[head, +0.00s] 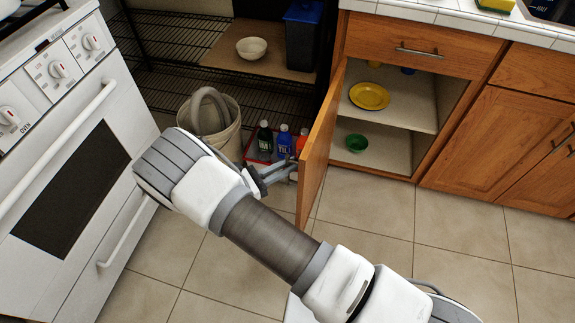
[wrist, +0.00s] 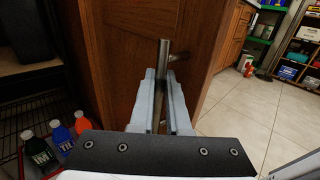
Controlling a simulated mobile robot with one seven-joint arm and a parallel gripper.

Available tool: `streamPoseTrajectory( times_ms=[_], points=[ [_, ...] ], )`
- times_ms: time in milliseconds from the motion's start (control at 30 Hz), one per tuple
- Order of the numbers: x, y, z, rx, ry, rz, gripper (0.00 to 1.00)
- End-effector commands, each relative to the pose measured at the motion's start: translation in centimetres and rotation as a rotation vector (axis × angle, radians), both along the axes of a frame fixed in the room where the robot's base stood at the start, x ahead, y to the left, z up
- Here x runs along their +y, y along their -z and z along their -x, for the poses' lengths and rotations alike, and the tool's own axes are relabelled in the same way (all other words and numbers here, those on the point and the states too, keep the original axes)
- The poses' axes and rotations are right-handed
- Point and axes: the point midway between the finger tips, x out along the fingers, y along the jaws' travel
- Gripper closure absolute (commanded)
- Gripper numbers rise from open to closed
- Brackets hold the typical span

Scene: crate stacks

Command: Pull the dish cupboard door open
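The dish cupboard door (head: 318,150) is wood and stands wide open, swung out from the cupboard on its left side. Inside the open cupboard (head: 400,104) are a yellow plate (head: 369,96) on the shelf and a green bowl (head: 356,143) below. My gripper (head: 293,170) is at the outer face of the door. In the wrist view the metal bar handle (wrist: 163,56) runs between my two fingers (wrist: 162,100), which look shut on it. The fingertips are partly hidden by the door edge in the head view.
A white oven (head: 70,150) stands at the left. A bucket (head: 228,135) and several bottles (head: 284,140) are close behind my gripper, by a wire rack (head: 165,60). Closed cupboards (head: 500,140) are at the right. The tiled floor (head: 400,230) in front is clear.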

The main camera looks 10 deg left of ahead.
Motion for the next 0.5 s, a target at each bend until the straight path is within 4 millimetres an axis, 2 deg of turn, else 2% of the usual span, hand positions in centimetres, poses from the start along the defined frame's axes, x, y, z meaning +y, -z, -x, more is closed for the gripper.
streamPoseTrajectory(
  times_ms=[33,167,200,500],
  points=[
    [-0.01,-0.02,0.01,0.0,0.0,0.0,0.82],
    [-0.01,-0.01,0.01,0.0,0.0,0.0,0.59],
    [-0.01,-0.01,0.01,0.0,0.001,0.0,0.55],
    [-0.01,0.0,0.02,0.0,0.001,0.0,0.55]
  ],
)
